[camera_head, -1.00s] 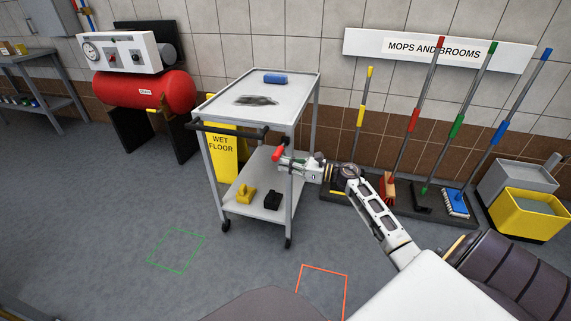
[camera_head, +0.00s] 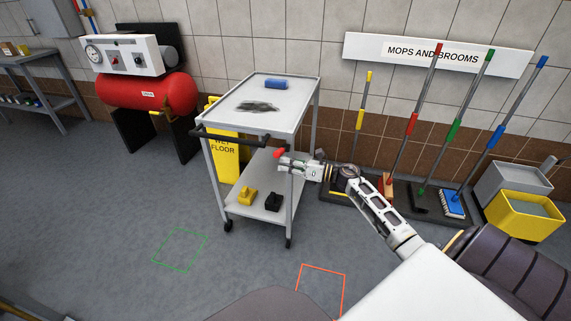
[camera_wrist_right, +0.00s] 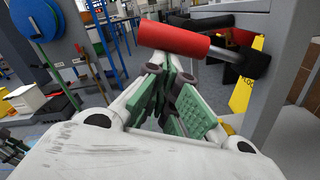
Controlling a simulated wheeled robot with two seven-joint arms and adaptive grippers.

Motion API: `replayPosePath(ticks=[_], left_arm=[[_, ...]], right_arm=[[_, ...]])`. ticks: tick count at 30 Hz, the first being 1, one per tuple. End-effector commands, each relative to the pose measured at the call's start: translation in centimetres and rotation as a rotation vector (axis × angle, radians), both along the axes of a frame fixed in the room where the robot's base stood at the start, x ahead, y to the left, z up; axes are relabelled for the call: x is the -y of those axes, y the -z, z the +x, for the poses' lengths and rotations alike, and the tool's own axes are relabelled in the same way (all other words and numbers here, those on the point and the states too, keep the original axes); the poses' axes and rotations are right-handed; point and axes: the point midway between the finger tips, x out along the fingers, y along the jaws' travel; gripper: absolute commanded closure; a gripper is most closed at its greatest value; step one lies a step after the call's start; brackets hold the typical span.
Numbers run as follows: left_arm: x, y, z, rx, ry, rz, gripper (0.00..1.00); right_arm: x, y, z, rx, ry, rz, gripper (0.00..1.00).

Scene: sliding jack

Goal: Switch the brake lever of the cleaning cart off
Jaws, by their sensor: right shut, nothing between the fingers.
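The cleaning cart (camera_head: 211,165) is grey with two shelves and stands in the middle of the head view. Its brake lever (camera_head: 279,153) has a red grip and sits at the cart's near right post. In the right wrist view the red grip (camera_wrist_right: 172,39) lies across the top, joined to a black part at the post. My right gripper (camera_head: 284,161) is shut and empty right at the lever. In the wrist view its fingertips (camera_wrist_right: 165,72) are just below the red grip; I cannot tell whether they touch. My left gripper is not in view.
Mops and brooms (camera_head: 455,203) stand at the right, by a yellow bucket (camera_head: 522,219). The floor in front is clear, with green and red outlines.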

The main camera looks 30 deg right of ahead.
Motion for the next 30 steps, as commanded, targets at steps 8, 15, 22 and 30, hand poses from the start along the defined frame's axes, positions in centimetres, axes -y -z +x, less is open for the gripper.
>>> replayPosePath(ticks=[8, 15, 22, 30], left_arm=[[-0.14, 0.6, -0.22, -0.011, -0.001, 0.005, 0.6], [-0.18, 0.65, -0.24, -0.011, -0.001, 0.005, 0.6], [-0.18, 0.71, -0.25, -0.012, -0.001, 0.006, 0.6], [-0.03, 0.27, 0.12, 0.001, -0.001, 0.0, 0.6]], right_arm=[[0.05, -0.35, 0.03, -0.016, 0.001, 0.02, 1.0], [0.06, -0.33, 0.04, -0.016, 0.001, 0.021, 1.0], [0.05, -0.3, 0.05, -0.015, 0.001, 0.02, 1.0], [-0.02, 0.4, 0.13, -0.015, 0.0, 0.02, 1.0]])
